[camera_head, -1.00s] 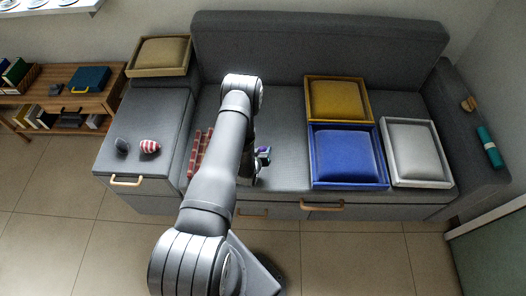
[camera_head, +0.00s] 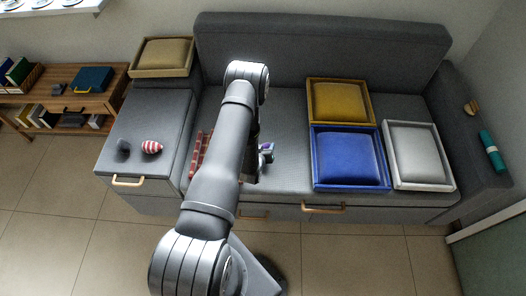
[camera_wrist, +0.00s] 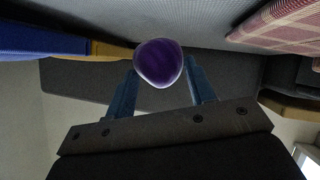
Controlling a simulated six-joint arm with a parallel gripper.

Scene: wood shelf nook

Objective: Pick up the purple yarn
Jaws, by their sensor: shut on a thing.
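The purple yarn (camera_wrist: 159,62) is a rounded purple ball with a pale edge, held between the two fingers of my gripper (camera_wrist: 160,88) in the wrist view. The gripper is shut on it. In the head view, my arm hides most of the gripper, and a small bit of purple yarn (camera_head: 267,147) shows just right of the arm, above the front of the grey sofa seat.
A blue tray (camera_head: 314,160), a yellow tray (camera_head: 309,100) and a white tray (camera_head: 391,160) with cushions sit on the sofa's right. A red plaid item (camera_head: 199,155) lies left of my arm. A striped red-and-white object (camera_head: 151,147) rests on the left section.

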